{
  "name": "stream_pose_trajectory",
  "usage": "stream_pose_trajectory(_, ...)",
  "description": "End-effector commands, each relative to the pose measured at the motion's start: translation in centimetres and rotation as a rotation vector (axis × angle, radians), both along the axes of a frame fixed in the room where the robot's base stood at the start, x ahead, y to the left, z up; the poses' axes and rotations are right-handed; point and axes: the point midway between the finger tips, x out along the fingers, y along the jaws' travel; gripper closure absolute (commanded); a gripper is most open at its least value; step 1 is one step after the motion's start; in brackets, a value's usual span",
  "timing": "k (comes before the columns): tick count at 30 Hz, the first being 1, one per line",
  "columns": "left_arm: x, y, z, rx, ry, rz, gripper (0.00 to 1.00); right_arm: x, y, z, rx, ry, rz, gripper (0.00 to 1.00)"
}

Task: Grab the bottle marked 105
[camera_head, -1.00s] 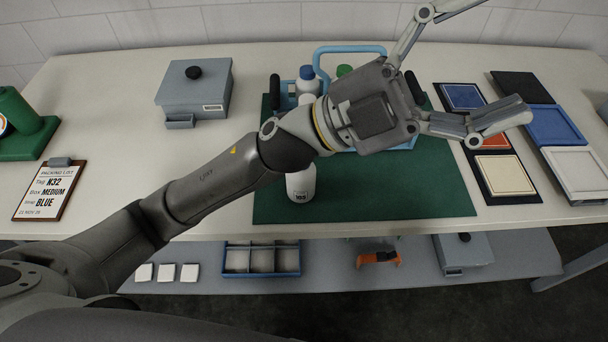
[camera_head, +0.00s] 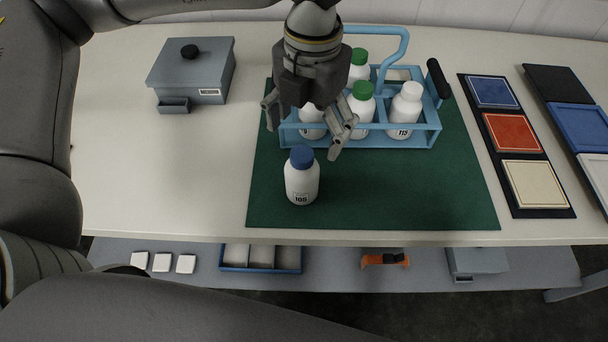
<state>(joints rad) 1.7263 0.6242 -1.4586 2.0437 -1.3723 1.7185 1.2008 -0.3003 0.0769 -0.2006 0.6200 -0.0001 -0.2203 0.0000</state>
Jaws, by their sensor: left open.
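A white bottle with a blue cap (camera_head: 302,183) stands upright on the green mat, in front of the blue rack (camera_head: 385,142). In the rack are a white-capped bottle (camera_head: 405,112) that seems marked 115, two green-capped bottles (camera_head: 361,108) (camera_head: 358,65), and a bottle (camera_head: 312,115) mostly hidden by my gripper. My left gripper (camera_head: 304,138) points down, open, above the rack's left end and behind the blue-capped bottle. It appears to hold nothing. My right gripper is out of view.
The rack's tall handle (camera_head: 402,45) rises beside my gripper. A grey lidded box (camera_head: 193,72) stands at left. Colored panels (camera_head: 512,132) lie at right. The green mat (camera_head: 420,200) is clear at front right. A lower shelf holds a compartment tray (camera_head: 261,269).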

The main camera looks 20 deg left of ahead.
Motion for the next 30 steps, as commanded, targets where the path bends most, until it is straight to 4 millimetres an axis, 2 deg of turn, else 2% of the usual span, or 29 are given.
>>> stream_pose_trajectory(9, 0.1, 0.6, -4.3, 0.017, -0.004, 0.007, 0.19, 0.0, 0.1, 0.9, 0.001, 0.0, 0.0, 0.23)
stream_pose_trajectory(17, -0.2, 0.7, -6.3, 0.016, -0.003, 0.004, 0.19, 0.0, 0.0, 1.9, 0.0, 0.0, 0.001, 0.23)
stream_pose_trajectory(24, -0.5, 0.9, -9.6, 0.015, -0.003, 0.005, 0.19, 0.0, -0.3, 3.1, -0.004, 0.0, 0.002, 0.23)
stream_pose_trajectory(30, -0.4, 0.9, -10.5, 0.013, -0.005, 0.004, 0.19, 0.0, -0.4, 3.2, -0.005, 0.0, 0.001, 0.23)
